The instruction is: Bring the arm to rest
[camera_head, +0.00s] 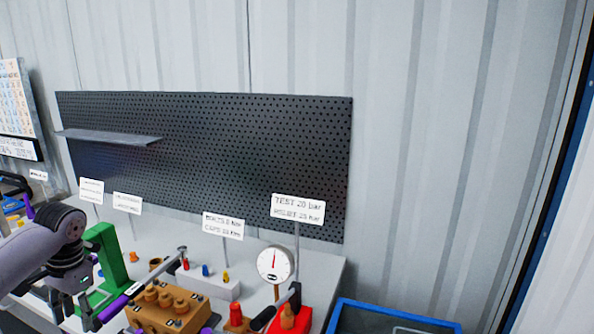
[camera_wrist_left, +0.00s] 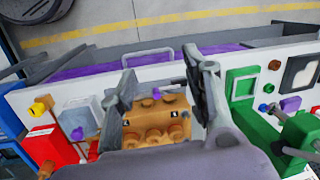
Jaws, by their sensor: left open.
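My left arm comes in from the left in the head view. Its gripper (camera_head: 76,318) points down over the left part of the bench, beside the tan pump block (camera_head: 168,308). In the left wrist view the two dark fingers of the gripper (camera_wrist_left: 165,72) stand wide apart with nothing held between them. The tan pump block (camera_wrist_left: 157,122) shows below and between the fingers; I cannot tell the exact gap. My right gripper is in neither view.
A green stand (camera_head: 110,256) is close to the left gripper. A purple-and-black tool (camera_head: 116,305) lies by the block. A dial gauge (camera_head: 274,264), a red base (camera_head: 290,320) and a blue bin (camera_head: 385,318) are further right. A black pegboard (camera_head: 220,150) with a shelf stands behind.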

